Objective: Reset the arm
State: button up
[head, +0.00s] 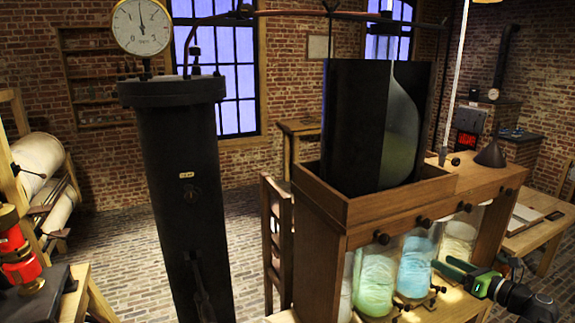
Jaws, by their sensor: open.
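My gripper (447,267) shows at the lower right, with green jaws reaching left from a dark wrist. The jaws are open and nothing shows between them. The tips are in front of the lower part of the glass jars, just right of the blue jar (414,266); I cannot tell whether they touch anything. A green jar (375,281) stands left of the blue one, and a pale yellow jar (457,243) stands behind and above the gripper, partly hidden by it. The jars sit under a wooden bench (390,213) with dark knobs along its front.
A dark box with a glass vessel (402,130) stands on the bench. A tall black cylinder with a gauge (141,27) stands left. A red device (17,250) is at the far left. A low wooden table (533,229) is at the right. Brick floor (120,240) is clear at left.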

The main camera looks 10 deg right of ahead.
jog(key=w+a+f+n+g+b, duration=0.1)
jog(key=w+a+f+n+g, duration=0.15)
jog(key=a+f+n, duration=0.5)
jog(key=w+a+f+n+g+y, duration=0.1)
jog(key=a+f+n+g, duration=0.25)
jog(key=a, duration=0.75)
jog(key=w+a+f+n+g+b, duration=0.1)
jog(key=w+a+f+n+g, duration=0.1)
jog(key=a+f+n+g, duration=0.5)
jog(key=s+a+f+n+g+h, duration=0.1)
jog(key=s+a+f+n+h, duration=0.2)
jog(key=a+n, duration=0.5)
jog(key=s+a+f+n+g+h+b, duration=0.1)
jog(key=s+a+f+n+h, duration=0.1)
jog(key=a+n, duration=0.6)
jog(key=shift+s+a+f+n+g+h, duration=0.3)
jog(key=shift+s+a+f+n+h, duration=0.15)
jog(key=shift+f+h, duration=0.25)
jog(key=shift+d, duration=0.1)
